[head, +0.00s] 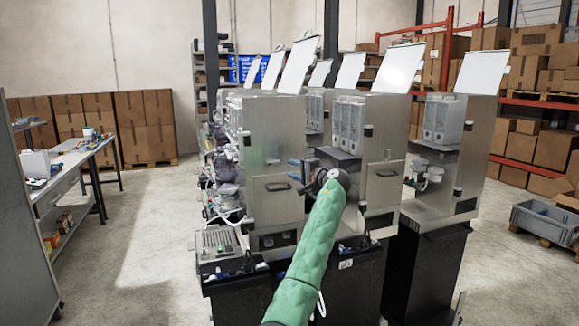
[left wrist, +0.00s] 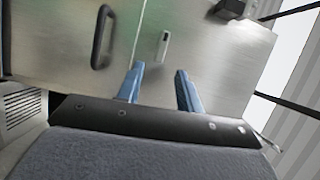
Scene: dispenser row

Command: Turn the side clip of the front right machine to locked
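Three steel dispensing machines stand nearest in the head view: a left one (head: 272,130), a middle one (head: 385,150) and a right one (head: 470,140). My left gripper (head: 292,168), on a green-sleeved arm, is by the left machine's panel, close to its black handle. In the left wrist view, its blue fingers (left wrist: 161,85) are apart with nothing between them. A small pale clip (left wrist: 163,46) sits on a steel panel beyond the fingertips, apart from them. I cannot tell for certain which machine this panel belongs to. My right gripper is not in view.
A dark handle (left wrist: 102,37) is left of the clip, and a black latch (left wrist: 230,8) sits at upper right. A workbench (head: 75,160) stands at left. The floor at left is open.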

